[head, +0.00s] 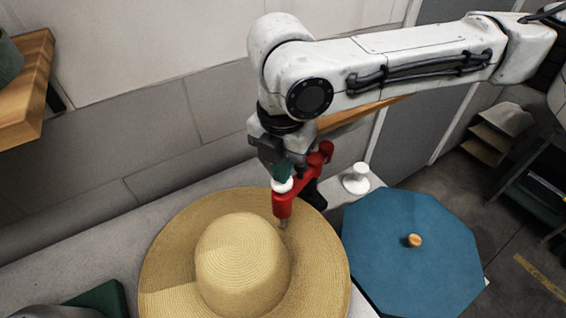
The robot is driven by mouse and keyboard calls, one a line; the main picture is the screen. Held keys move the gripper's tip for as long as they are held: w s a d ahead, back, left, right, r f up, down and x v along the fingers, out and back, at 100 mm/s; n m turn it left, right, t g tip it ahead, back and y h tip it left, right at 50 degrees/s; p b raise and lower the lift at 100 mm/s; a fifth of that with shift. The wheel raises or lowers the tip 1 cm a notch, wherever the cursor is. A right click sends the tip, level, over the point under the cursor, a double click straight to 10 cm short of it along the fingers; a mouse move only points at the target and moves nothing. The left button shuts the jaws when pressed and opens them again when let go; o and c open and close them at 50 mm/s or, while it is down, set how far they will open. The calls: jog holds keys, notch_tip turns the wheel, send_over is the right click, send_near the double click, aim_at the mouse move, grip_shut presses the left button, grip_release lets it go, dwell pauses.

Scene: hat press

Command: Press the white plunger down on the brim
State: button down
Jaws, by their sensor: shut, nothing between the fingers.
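The straw hat (240,262) lies on the counter with its wide brim spread around the crown. A red press (310,178) stands at the brim's far edge, and its front end reaches over the brim. The white plunger (282,186) is a small white cap on top of that front end. A grey metal tip below the red part is close to the brim; I cannot tell if it touches. My gripper (283,174) is shut and empty, directly above the plunger, with its dark green fingertips at or very near its top. The fingers partly hide the plunger.
A white spool-shaped piece (356,178) stands on the counter right of the press. A blue octagonal top with a wooden knob (413,241) is at the right. A dark green item (100,299) is at lower left, and a wooden shelf (25,85) at upper left.

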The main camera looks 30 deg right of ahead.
jog(key=shift+s+f, duration=0.15)
jog(key=shift+f, duration=0.05)
notch_tip(320, 180, up, 11)
jog(key=p, duration=1)
jog(key=shift+p, duration=0.35)
